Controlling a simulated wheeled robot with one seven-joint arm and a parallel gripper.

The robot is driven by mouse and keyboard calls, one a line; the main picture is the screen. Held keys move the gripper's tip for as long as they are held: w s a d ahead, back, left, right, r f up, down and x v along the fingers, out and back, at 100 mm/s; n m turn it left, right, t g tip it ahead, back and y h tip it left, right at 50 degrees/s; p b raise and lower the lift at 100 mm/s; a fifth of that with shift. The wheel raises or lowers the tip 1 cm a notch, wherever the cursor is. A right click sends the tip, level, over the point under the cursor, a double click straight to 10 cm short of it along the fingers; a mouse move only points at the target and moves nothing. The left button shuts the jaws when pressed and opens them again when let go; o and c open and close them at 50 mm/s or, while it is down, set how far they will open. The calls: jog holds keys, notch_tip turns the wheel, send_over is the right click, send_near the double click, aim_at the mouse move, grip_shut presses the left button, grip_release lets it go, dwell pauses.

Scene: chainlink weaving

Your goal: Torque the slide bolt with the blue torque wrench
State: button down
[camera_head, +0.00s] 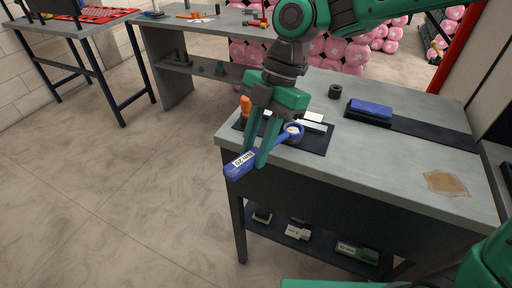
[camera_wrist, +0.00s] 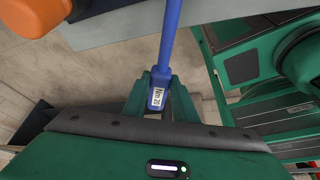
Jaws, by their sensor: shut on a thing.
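My gripper (camera_head: 262,158) is shut on the blue torque wrench (camera_head: 241,166) near the table's front left corner. The wrench's handle carries a white label and sticks out past the table edge. Its ring head (camera_head: 293,131) lies over the dark mat on the table. In the wrist view the wrench (camera_wrist: 168,35) runs up from between my fingertips (camera_wrist: 160,95), its label reading "Nm 20". The slide bolt is not clearly made out; a grey part shows under the ring head, and I cannot tell whether the ring is seated on it.
A dark mat (camera_head: 318,144) holds a white block (camera_head: 313,120); an orange-handled thing (camera_head: 246,106) stands at its left. Farther right are a dark ring-like part (camera_head: 335,91), a blue block (camera_head: 371,107) and a brown patch (camera_head: 447,183). The table's right front is mostly clear.

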jog(key=shift+r, duration=3)
